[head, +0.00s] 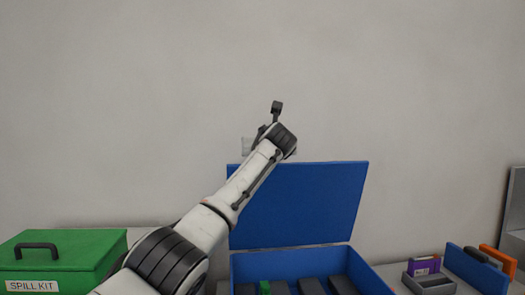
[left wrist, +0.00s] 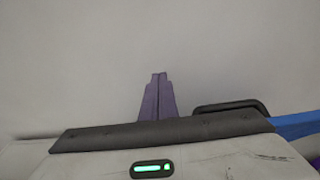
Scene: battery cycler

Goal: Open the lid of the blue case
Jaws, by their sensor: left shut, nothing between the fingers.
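The blue case (head: 240,268) stands on the counter with its lid (head: 320,205) raised nearly upright at the back. Dark blocks and a small green piece show inside it. My left arm crosses in front of the lid's left part in the head view, and its dark end reaches above the lid's top edge. My left gripper shows in the left wrist view (left wrist: 158,76) with its fingers together and empty, against the bare wall. A blue strip, probably the lid, shows at that view's right edge. My right gripper is not in view.
A green spill kit box (head: 85,255) with a dark handle stands at the left.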

